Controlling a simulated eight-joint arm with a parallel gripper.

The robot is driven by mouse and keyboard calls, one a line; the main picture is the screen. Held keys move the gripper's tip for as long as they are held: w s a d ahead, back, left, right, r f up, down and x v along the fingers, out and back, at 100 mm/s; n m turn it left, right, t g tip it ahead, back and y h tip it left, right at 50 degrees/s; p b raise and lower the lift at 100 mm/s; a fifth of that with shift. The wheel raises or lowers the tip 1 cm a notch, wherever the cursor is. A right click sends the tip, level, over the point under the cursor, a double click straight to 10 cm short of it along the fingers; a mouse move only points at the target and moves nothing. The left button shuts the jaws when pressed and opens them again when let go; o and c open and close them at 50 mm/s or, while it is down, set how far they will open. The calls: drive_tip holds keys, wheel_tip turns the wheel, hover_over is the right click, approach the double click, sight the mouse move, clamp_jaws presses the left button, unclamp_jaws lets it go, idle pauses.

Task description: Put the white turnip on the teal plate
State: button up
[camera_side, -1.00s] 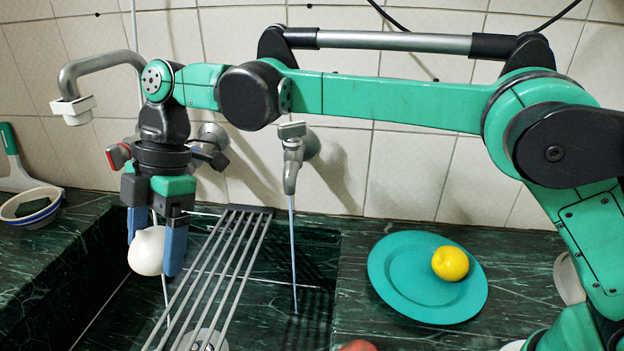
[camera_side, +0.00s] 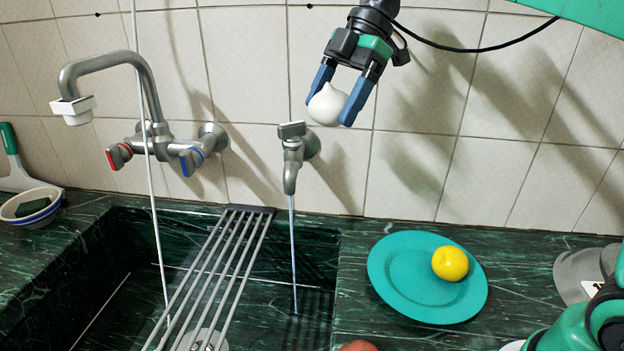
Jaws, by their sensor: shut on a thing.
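The white turnip (camera_side: 327,105) is held between the blue fingers of my gripper (camera_side: 338,100), high in front of the tiled wall, up and left of the plate. My gripper is shut on it and tilted, with its fingers pointing down and left. The teal plate (camera_side: 402,291) lies on the green marble counter right of the sink. A yellow round fruit (camera_side: 450,263) sits on the right part of the plate; the rest of its surface is bare.
The sink (camera_side: 110,290) with a metal rack (camera_side: 222,265) lies at left. A large faucet (camera_side: 112,62) and a small tap (camera_side: 292,155) stick out from the wall. A reddish round thing (camera_side: 357,346) shows at the bottom edge. A bowl (camera_side: 30,207) stands at far left.

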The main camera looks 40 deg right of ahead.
drive_tip(key=s+d+m+t, duration=0.1)
drive_tip(key=s+d+m, duration=0.1)
drive_tip(key=s+d, duration=0.4)
drive_tip(key=m+t, duration=0.2)
drive_tip(key=t, duration=0.1)
hover_over(427, 274)
wheel_tip(427, 274, down, 2)
wheel_tip(427, 274, down, 20)
drive_tip(key=shift+r, duration=0.15)
drive_tip(key=shift+f, duration=0.2)
drive_tip(key=o, duration=1.4)
drive_tip(key=shift+c, duration=0.2)
